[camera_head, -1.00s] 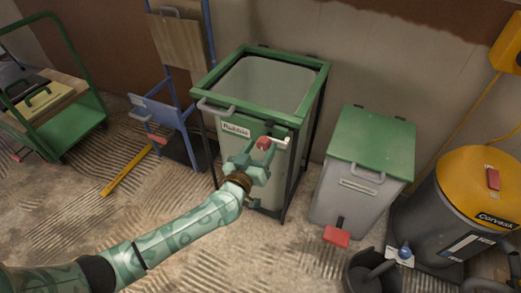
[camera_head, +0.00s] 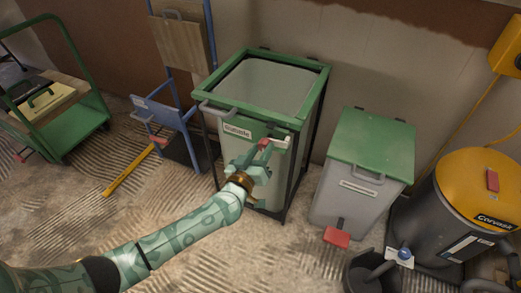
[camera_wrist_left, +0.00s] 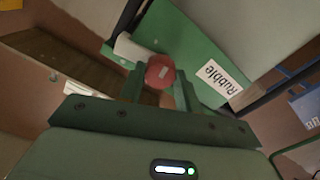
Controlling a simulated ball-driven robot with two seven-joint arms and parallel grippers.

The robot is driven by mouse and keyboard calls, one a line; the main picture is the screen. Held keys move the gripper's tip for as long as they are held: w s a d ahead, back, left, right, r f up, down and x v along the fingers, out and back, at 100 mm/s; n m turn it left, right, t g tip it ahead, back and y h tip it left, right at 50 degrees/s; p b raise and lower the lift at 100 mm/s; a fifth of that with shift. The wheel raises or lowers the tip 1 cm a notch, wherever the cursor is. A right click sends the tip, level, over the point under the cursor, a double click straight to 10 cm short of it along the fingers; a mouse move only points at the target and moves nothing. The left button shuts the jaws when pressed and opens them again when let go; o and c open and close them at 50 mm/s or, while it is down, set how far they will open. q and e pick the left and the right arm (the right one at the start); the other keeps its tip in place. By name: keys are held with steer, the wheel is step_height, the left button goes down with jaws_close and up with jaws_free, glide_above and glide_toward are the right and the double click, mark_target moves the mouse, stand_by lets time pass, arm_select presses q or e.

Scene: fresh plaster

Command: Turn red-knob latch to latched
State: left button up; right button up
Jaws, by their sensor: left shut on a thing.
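The red-knob latch (camera_head: 265,143) is on the front of a green-framed bin (camera_head: 209,88), near the top right of its front face. A pale lever or bar (camera_head: 281,143) sits beside the knob. My left gripper (camera_head: 256,157) is shut on the red knob. The fingers partly hide the latch. My right gripper is not in view.
A grey bin with a green lid (camera_head: 372,145) and red pedal (camera_head: 337,237) stands to the right. A yellow-topped vacuum (camera_head: 478,185) is farther right. A blue hand truck (camera_head: 163,112) and green trolley (camera_head: 75,128) stand left. Bare floor lies in front.

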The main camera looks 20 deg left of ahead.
arm_select(q)
steer(key=n+p, duration=0.1)
steer(key=n, duration=0.2)
steer(key=shift+n, duration=0.3)
steer(key=n, duration=0.2)
steer(key=shift+f+n, duration=0.1)
steer(key=shift+n, duration=1.2)
steer(key=n, duration=0.3)
steer(key=shift+s+f+n, duration=0.1)
steer(key=shift+n, duration=2.5)
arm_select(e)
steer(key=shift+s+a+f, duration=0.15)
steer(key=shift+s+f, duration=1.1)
